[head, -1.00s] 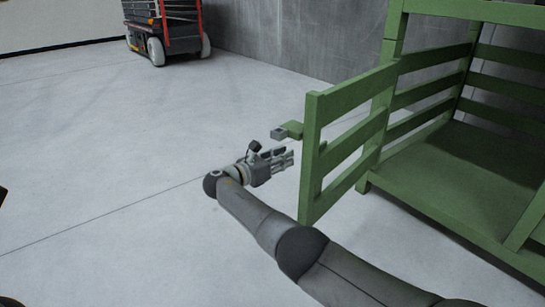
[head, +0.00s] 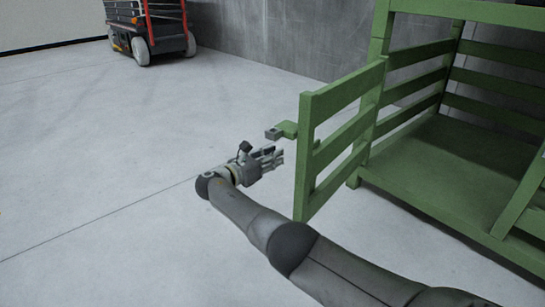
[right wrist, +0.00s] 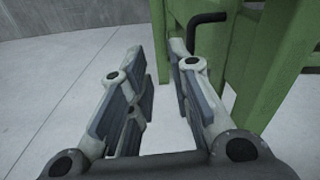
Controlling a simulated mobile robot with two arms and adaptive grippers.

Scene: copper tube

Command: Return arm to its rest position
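My right gripper (head: 276,160) shows in the head view just left of the green crate's swung-out slatted gate (head: 340,135), with its fingertips pointing toward the gate's outer edge. In the right wrist view, the gripper (right wrist: 160,55) has its fingers apart, with bare floor between them and nothing held. A bent black handle (right wrist: 207,18) on green bars shows beyond the right fingers; I cannot tell whether they touch. A green latch piece with a grey end (head: 283,131) sticks out left from the gate. My left gripper is not in view.
The green slatted crate (head: 440,185) stands at the right, its front side open and its floor bare. A red and black lift on wheels (head: 148,28) stands at the back left before a grey wall (head: 270,40). The concrete floor (head: 100,150) at left is clear.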

